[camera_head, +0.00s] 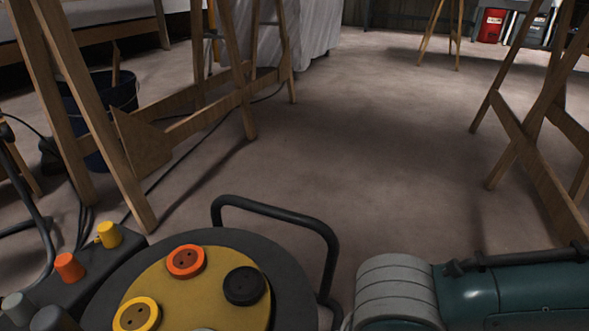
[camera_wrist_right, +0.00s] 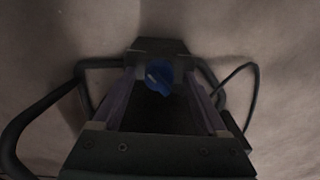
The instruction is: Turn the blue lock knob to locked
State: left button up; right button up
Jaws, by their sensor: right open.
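The blue lock knob (camera_wrist_right: 159,76) shows in the right wrist view, near the middle, on a dark housing (camera_wrist_right: 158,46). It has a pale mark on its face, too small to read as a setting. My right gripper (camera_wrist_right: 161,88) is open, with one finger on each side of the knob in the picture. I see no clear contact between fingers and knob. I cannot make out the knob or either gripper in the head view. My left gripper is not in view.
In the head view, a yellow round panel (camera_head: 207,291) with orange, yellow and black round pieces stands near a black tubular handle (camera_head: 283,214). A teal and grey body (camera_head: 480,292) is at lower right. Wooden trestles (camera_head: 522,150) stand both sides; the middle floor is clear.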

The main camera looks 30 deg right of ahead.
jog(key=shift+d, duration=0.1)
jog(key=shift+c, duration=0.8)
grip_shut()
